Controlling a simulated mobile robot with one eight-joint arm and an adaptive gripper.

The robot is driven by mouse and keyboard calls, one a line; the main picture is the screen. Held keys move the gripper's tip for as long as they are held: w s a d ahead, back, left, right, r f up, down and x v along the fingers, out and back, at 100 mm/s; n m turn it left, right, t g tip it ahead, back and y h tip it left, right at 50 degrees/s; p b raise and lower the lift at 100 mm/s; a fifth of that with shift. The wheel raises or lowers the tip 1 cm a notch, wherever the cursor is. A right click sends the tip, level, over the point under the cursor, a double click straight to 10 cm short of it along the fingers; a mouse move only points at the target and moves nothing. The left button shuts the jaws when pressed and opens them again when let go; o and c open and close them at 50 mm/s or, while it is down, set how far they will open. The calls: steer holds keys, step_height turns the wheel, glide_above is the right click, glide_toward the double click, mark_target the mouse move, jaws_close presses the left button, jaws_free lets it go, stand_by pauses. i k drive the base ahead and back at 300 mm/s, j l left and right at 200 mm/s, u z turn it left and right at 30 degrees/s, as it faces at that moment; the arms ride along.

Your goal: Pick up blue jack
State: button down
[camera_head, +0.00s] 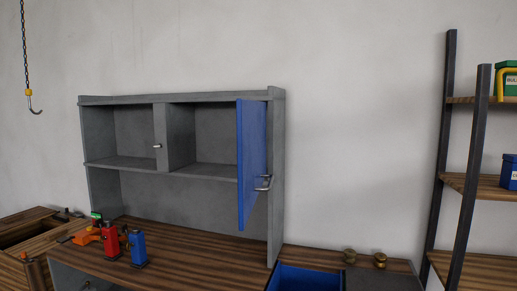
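A small blue upright object, which looks like the blue jack (138,249), stands on the brown wooden worktop at the lower left. A similar red jack (111,240) stands just to its left.
A grey cabinet (178,99) with an open blue door (251,160) rises over the worktop (190,252). An open blue drawer (305,278) is at the bottom. Shelves (480,187) with boxes stand right. A hook (34,108) hangs upper left. Orange tools (85,238) lie left of the jacks.

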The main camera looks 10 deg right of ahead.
mark_target(138, 252)
steer(key=i+j+z, duration=0.25)
steer(key=i+j, duration=0.15)
steer(key=j, duration=0.25)
steer(key=i+j+z, duration=0.1)
steer(key=j, duration=0.25)
steer(key=i+j+z, duration=0.1)
steer(key=i+j, duration=0.2)
steer(key=i+j+z, duration=0.15)
steer(key=j, duration=0.3)
steer(key=i+j+z, duration=0.1)
steer(key=j, duration=0.3)
steer(key=i+j+z, duration=0.1)
steer(key=j, duration=0.3)
steer(key=i+j, duration=0.1)
steer(key=j, duration=0.3)
steer(key=l, duration=0.25)
steer(key=z, duration=0.05)
